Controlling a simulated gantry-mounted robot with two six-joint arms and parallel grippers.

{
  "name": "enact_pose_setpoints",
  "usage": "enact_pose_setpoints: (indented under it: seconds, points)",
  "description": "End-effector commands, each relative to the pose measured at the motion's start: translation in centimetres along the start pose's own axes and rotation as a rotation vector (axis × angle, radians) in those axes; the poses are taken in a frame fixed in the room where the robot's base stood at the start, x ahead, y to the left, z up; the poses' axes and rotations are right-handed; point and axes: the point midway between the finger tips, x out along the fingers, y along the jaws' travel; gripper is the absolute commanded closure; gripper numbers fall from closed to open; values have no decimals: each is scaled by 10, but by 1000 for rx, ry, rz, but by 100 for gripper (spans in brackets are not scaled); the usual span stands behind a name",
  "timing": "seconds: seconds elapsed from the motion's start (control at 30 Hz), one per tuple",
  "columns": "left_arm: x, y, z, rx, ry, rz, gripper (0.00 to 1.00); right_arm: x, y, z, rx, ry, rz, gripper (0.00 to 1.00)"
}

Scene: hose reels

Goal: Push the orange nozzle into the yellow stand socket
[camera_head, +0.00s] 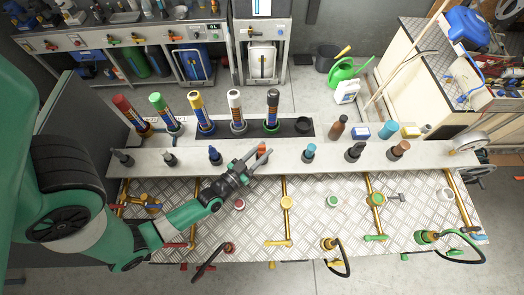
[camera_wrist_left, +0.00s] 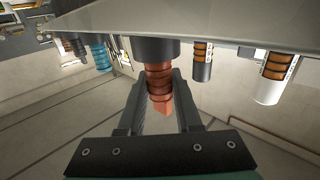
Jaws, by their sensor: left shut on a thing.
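The orange nozzle (camera_head: 262,150) stands near the middle of the front shelf strip, partly hidden by my left gripper (camera_head: 259,158). In the left wrist view, which looks upside down, the ribbed orange-brown nozzle (camera_wrist_left: 158,80) is between the two fingers of my left gripper (camera_wrist_left: 160,95), which is shut on it. Its wide end meets a dark collar (camera_wrist_left: 155,49) at the grey shelf. A yellow-topped stand (camera_head: 200,112) is upright in the back row, left of the nozzle. I cannot make out its socket opening. My right gripper is not in view.
Other stands, red (camera_head: 130,114), green (camera_head: 165,112), white (camera_head: 237,110) and black (camera_head: 272,110), share the back row. A blue nozzle (camera_head: 214,155) and a teal nozzle (camera_head: 309,152) flank my gripper. Coloured fittings and hoses line the metal panel below the shelf.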

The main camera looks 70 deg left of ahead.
Motion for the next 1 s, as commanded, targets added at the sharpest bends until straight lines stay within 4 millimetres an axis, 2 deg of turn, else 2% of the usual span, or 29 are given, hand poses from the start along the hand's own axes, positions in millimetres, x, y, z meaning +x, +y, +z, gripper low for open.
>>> enact_pose_setpoints:
  seconds: [0.17,0.3,0.43,0.5,0.6,0.67,1.0]
  points:
    - [0,0,-14,0,2,-1,100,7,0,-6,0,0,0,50]
    - [0,0,-40,-1,3,0,100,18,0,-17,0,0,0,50]
    - [-14,13,-65,-1,-3,8,100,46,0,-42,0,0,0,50]
    - [-26,24,-86,-2,-2,15,100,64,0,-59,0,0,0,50]
    - [-42,36,-106,0,-3,16,100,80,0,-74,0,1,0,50]
    - [-49,43,-102,-2,3,17,100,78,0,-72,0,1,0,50]
    - [-87,72,-119,-2,3,12,100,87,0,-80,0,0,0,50]
